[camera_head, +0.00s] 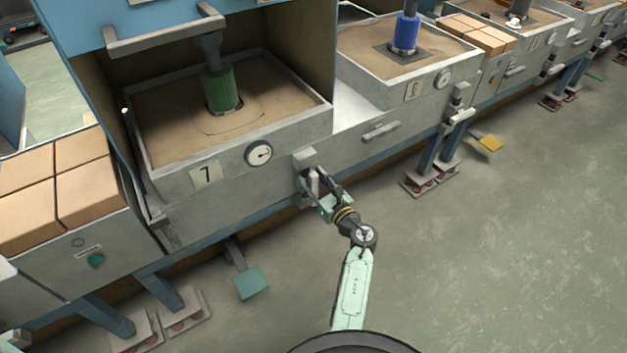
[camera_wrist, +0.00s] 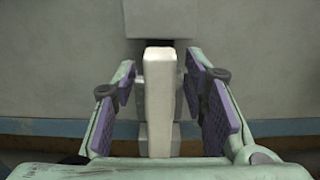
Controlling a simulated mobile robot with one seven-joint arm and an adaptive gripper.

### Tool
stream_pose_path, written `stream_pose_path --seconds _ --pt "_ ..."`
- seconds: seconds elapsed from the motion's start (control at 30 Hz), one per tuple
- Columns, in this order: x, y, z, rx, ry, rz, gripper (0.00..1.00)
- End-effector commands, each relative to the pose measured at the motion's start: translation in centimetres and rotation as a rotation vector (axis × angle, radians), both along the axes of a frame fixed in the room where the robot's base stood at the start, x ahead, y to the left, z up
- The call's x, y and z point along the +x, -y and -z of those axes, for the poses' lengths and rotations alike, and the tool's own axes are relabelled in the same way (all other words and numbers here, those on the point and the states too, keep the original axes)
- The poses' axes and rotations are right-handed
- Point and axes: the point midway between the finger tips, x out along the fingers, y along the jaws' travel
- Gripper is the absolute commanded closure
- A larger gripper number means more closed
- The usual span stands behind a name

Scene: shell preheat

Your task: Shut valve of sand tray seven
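Sand tray seven (camera_head: 190,180) is a grey box of sand with a "7" plate (camera_head: 206,174) on its front and a green cylinder (camera_head: 221,90) standing in the sand. A valve with a pale lever handle (camera_wrist: 159,100) sits on the front at the right of the tray. My gripper (camera_head: 313,183) is at this valve. In the wrist view my gripper (camera_wrist: 160,98) is open, with its purple-padded fingers on either side of the handle. Gaps show between the pads and the handle. The handle points toward the camera in the wrist view; its exact angle is hard to tell.
A round gauge (camera_head: 258,153) is on the tray front. Tray six (camera_head: 413,91) with a blue cylinder (camera_head: 406,34) stands to the right. Tan blocks (camera_head: 55,185) lie at the left. A teal pedal (camera_head: 251,283) sticks out below.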

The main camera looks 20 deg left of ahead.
Motion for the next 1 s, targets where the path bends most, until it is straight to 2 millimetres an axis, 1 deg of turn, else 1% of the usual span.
stream_pose_path --seconds 0.07,0.57,1.0 --pt "-0.01 0.00 0.00 0.000 0.000 0.000 0.66" --pt "-0.04 0.02 0.01 0.000 0.000 0.000 0.99" --pt "-0.04 0.02 0.02 0.000 0.000 0.000 1.00"
